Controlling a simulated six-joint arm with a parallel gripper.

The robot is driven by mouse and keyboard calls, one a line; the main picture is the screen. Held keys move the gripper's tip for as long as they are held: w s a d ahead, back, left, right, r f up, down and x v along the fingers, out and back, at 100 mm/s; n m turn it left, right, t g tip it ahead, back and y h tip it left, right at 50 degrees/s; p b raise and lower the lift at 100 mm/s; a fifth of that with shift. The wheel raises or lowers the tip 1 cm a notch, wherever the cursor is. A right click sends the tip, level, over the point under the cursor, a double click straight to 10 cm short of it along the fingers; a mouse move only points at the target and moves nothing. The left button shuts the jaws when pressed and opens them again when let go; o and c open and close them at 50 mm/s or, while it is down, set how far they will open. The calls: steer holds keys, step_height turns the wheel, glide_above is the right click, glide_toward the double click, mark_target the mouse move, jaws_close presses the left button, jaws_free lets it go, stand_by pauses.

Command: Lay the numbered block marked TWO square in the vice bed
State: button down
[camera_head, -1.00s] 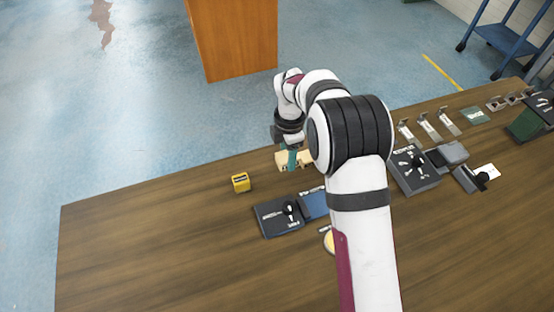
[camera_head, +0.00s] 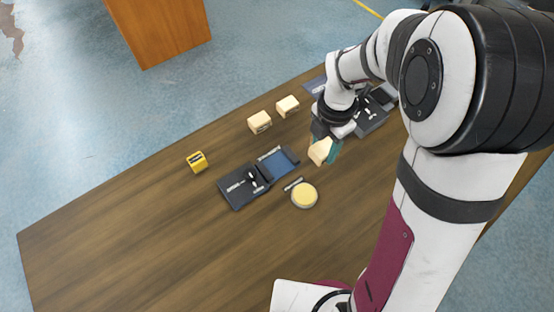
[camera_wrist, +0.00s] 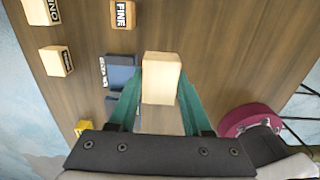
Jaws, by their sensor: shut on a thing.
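My gripper (camera_wrist: 160,100) is shut on a pale wooden block (camera_wrist: 162,80); its teal fingers press on two sides. The block also shows in the head view (camera_head: 320,151), held above the table. No marking on it is visible, so its number cannot be told. The vice bed, blue with dark edges (camera_head: 280,162), lies to the left of the held block, apart from it; it also shows in the wrist view (camera_wrist: 123,76). Nothing is seen on the bed. A black vice part (camera_head: 240,188) adjoins it on the left.
Two more wooden blocks (camera_head: 260,122) (camera_head: 287,106) stand near the far table edge. A yellow block (camera_head: 197,161) lies left of the vice, and a round yellow-topped disc (camera_head: 305,195) lies just in front. The wooden table (camera_head: 130,240) is clear at front left.

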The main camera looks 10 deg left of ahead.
glide_above(278, 165)
step_height(278, 165, down, 6)
steer(key=shift+d+f, duration=0.1)
steer(key=shift+f, duration=0.05)
step_height(278, 165, down, 4)
steer(key=shift+f, duration=0.2)
steer(key=shift+c, duration=1.7)
jaws_free()
